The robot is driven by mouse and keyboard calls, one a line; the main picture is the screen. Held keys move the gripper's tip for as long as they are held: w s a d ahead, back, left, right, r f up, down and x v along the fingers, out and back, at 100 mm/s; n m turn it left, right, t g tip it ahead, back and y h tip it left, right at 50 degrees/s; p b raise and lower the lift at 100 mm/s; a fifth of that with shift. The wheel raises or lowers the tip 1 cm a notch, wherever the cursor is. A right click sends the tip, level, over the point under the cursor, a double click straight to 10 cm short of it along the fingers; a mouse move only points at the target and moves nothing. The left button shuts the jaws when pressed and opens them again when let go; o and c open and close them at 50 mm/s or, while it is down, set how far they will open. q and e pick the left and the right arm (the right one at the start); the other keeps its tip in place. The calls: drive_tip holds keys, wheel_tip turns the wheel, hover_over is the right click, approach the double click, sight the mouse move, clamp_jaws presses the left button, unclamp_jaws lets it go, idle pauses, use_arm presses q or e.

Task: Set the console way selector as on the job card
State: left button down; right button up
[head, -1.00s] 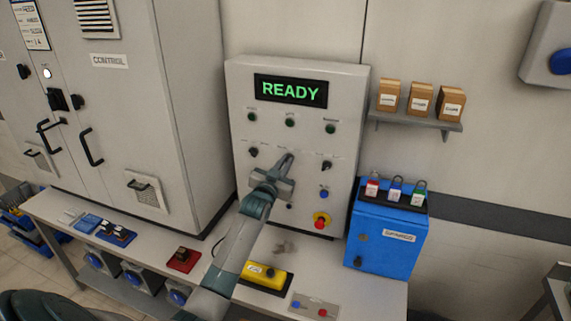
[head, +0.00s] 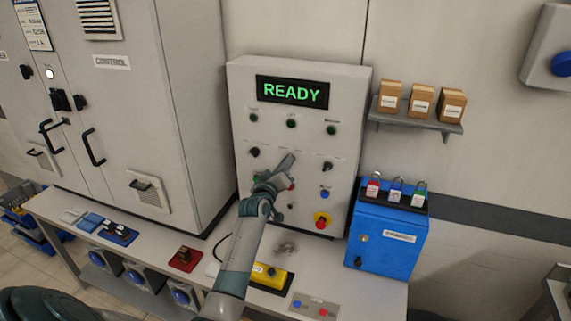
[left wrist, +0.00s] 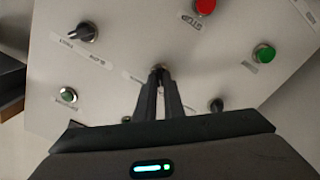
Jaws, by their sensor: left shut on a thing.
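The grey console (head: 345,100) stands on the bench with a green READY display (head: 292,92). My left gripper (head: 289,160) is at the middle of its knob row, its fingers pointing at the panel. In the left wrist view the fingers (left wrist: 160,78) are shut on the middle selector knob (left wrist: 157,70), which they mostly hide; its setting cannot be read. A black knob (head: 254,152) and another black knob (head: 327,166) flank it, apart from the gripper. Which is the way selector is not legible. No readable job card shows. My right gripper is not in view.
Below the knobs sit a green button (left wrist: 264,53), a red stop button (left wrist: 205,6) and an emergency stop (head: 322,220). A yellow control box (head: 277,278) lies under my left arm. A blue lock box (head: 387,240) stands right of the console; a tall cabinet (head: 185,100) stands left.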

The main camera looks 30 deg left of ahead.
use_arm(q)
drive_tip(key=shift+n, duration=0.6)
drive_tip(key=c, duration=1.9)
unclamp_jaws()
drive_tip(key=shift+o, duration=0.2)
drive_tip(key=shift+s, duration=0.1)
drive_tip(key=b+v, duration=0.5)
drive_tip(key=v, duration=1.2)
drive_tip(key=shift+s, duration=0.15)
drive_tip(key=shift+f, duration=0.2)
